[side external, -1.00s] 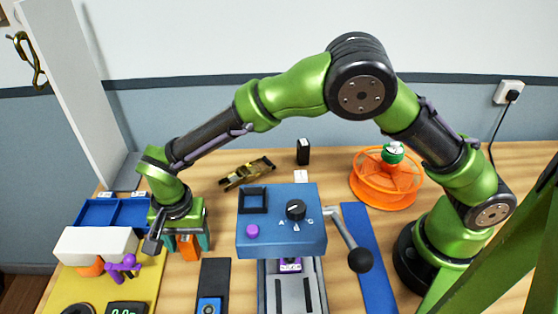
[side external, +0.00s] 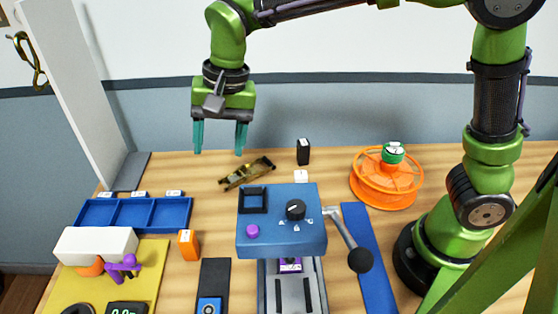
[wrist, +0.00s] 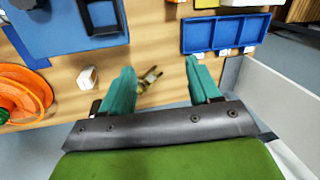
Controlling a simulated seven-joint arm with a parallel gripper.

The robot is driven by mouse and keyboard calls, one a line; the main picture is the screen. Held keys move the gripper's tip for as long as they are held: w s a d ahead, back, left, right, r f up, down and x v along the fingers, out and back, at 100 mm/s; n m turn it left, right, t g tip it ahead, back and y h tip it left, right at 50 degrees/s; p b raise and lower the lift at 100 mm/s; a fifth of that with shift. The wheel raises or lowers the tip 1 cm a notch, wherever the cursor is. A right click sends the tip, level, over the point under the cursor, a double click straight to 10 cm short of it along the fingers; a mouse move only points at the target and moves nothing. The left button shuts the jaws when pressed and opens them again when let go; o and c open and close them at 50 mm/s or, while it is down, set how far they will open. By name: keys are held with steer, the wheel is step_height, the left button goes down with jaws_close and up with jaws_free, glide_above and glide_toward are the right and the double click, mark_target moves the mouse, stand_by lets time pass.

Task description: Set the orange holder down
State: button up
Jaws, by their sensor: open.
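The orange holder (side external: 188,246), a small upright orange block with a pale label on top, stands on the wooden table between the blue tray and the blue box with the dial. My gripper (side external: 219,152) is open and empty, high above the table and well clear of the holder. Its two teal fingers point down in the side view.
The blue tray (side external: 189,217) is left of the holder. The blue dial box (side external: 282,248) with its lever is to the right. A brass-coloured tool (side external: 248,173) lies behind. An orange spool (side external: 385,190) stands farther right. A white panel (side external: 82,90) rises at the left.

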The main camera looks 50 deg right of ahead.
steer(key=s+d+r+n+t, duration=0.1)
steer(key=s+d+t, duration=0.2)
steer(key=s+d, duration=0.4)
steer(key=s+d+r+n+t, duration=0.1)
steer(key=s+d+n+t, duration=0.1)
steer(key=s+d, duration=0.5)
steer(key=d, duration=0.3)
steer(key=shift+s+d+r+n+t, duration=0.3)
steer(key=shift+r+t, duration=0.05)
steer(key=shift+t, duration=0.05)
